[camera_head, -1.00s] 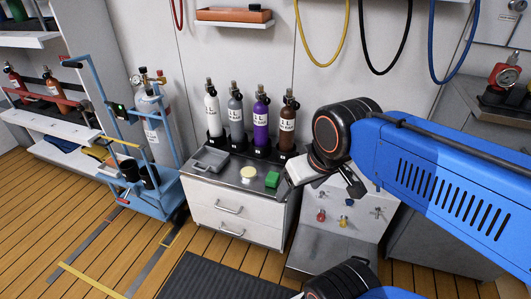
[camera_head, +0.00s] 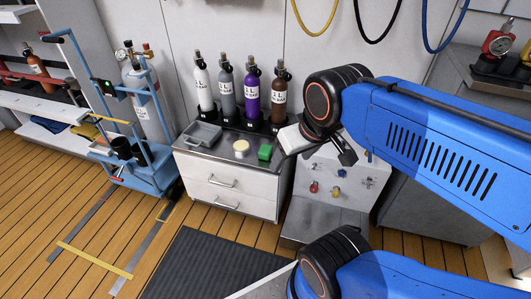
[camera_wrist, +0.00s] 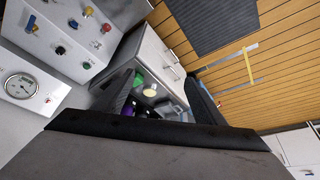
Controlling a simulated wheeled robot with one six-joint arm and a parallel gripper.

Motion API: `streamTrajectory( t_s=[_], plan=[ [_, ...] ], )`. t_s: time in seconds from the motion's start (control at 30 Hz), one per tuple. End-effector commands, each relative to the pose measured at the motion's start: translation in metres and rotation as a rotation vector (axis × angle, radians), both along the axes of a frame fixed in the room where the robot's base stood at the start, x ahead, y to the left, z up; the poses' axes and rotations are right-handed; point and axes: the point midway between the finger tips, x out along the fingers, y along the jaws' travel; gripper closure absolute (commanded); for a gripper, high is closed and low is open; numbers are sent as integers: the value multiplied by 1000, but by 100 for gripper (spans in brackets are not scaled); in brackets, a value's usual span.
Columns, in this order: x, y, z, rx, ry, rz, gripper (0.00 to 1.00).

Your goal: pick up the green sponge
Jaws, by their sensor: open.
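The green sponge (camera_head: 265,152) is a small block lying on the grey top of the white drawer cabinet (camera_head: 238,188), near its right front edge. In the wrist view the sponge (camera_wrist: 139,79) shows just beyond my gripper's left finger, partly cut off by it. My gripper (camera_head: 338,152) hangs in the air to the right of the cabinet, apart from the sponge, and is partly hidden by my wrist. In the wrist view my gripper (camera_wrist: 161,92) has its dark fingers spread with nothing held between them.
A round yellowish item (camera_head: 241,147) and a grey tray (camera_head: 202,133) lie left of the sponge. Several bottles stand behind, including a purple one (camera_head: 252,95). A valve panel (camera_head: 330,185) stands to the right. A dark mat (camera_head: 215,265) lies on the open floor.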

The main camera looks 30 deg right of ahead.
Motion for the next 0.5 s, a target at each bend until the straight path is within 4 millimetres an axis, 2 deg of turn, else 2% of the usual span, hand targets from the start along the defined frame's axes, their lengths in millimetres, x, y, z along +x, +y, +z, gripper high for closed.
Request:
streamTrajectory(
  t_s=[0.13,0.23,0.5],
  plan=[
    [7,-1,1,4,9,-17,39],
    [21,-3,3,13,26,-52,39],
    [82,-15,4,44,87,-203,39]
  ],
)
